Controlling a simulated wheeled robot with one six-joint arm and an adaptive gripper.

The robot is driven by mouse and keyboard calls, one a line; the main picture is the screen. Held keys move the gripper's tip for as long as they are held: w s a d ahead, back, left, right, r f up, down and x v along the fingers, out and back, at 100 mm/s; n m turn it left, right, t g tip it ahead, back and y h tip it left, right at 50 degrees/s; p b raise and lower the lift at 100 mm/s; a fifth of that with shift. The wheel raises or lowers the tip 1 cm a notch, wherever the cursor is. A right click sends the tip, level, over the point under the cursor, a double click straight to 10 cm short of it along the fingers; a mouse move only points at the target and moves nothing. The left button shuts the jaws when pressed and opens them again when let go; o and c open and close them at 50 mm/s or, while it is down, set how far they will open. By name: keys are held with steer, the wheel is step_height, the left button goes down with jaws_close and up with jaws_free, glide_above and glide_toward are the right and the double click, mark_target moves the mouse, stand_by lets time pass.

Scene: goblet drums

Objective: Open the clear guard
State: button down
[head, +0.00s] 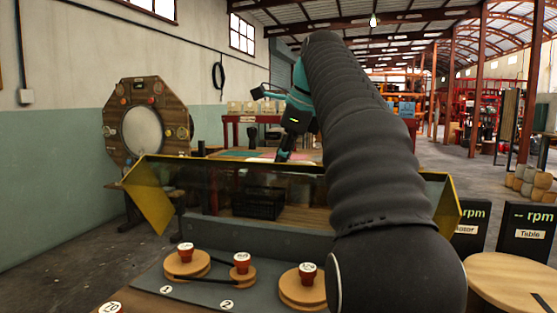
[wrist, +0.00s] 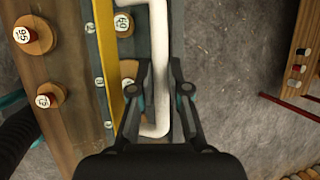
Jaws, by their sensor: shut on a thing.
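The clear guard (head: 225,185) stands behind the row of pulleys in the head view, a see-through panel with yellow end plates (head: 150,195). Its right end plate shows past my arm, which hides part of the panel. In the wrist view a yellow edge (wrist: 103,22) runs beside a white bar handle (wrist: 159,35). My gripper (wrist: 160,72) has one finger on each side of the handle and is shut on it.
Wooden pulleys with red-and-white caps (head: 186,252) sit on the grey bench plate. A black crate (head: 259,203) shows behind the panel. Two black rpm displays (head: 526,232) and a round wooden table (head: 510,282) stand at right. Bare floor lies beyond the handle.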

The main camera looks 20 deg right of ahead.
steer(key=shift+w+d+f, duration=0.1)
steer(key=shift+d+f, duration=0.05)
steer(key=shift+f, duration=0.25)
steer(key=c, duration=1.1)
jaws_free()
steer(key=shift+w, duration=0.15)
steer(key=shift+c, duration=0.2)
steer(key=shift+r, duration=0.35)
steer(key=shift+v, duration=1.45)
steer(key=s+d, duration=0.1)
steer(key=s, duration=0.2)
steer(key=s+d, duration=0.2)
steer(key=s, duration=0.2)
steer(key=s+d, duration=0.2)
steer(key=s, duration=0.2)
steer(key=shift+s, duration=0.15)
